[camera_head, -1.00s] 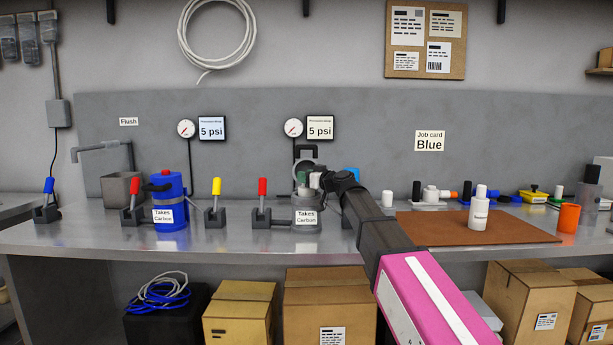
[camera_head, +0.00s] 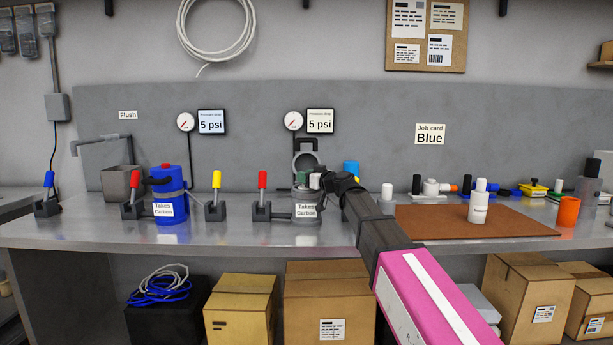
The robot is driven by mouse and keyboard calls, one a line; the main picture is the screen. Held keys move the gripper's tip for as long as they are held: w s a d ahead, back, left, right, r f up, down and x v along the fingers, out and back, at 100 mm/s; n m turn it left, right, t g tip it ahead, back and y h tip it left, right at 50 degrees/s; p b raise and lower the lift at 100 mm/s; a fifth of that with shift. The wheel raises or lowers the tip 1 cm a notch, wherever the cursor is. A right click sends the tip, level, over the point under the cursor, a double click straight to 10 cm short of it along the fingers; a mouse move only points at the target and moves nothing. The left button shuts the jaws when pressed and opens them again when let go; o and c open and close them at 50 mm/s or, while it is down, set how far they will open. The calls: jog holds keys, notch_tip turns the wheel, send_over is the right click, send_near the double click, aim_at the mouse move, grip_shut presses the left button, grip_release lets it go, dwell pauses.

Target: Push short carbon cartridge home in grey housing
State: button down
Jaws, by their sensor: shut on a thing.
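The grey housing (camera_head: 306,210) stands on the bench with a "Takes Carbon" label on its front. Its ring-shaped lid (camera_head: 306,160) is swung up behind it. My gripper (camera_head: 312,181) is at the mouth of the housing, reaching in from the right. It is shut on the short carbon cartridge (camera_head: 301,178), of which a small dark green part shows above the rim. The rest of the cartridge is hidden by the housing and the fingers, so I cannot tell how deep it sits.
A red-handled valve (camera_head: 262,190) stands just left of the grey housing. A blue housing (camera_head: 167,200) with its own valves is further left. A blue object (camera_head: 351,170) is partly behind my arm. A white bottle (camera_head: 480,204) stands on the brown mat (camera_head: 420,224) at right.

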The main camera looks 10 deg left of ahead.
jog(key=shift+f, duration=0.1)
jog(key=c, duration=0.7)
grip_release()
jog(key=shift+d, duration=0.1)
jog(key=v, duration=1)
jog(key=shift+s+d, duration=0.25)
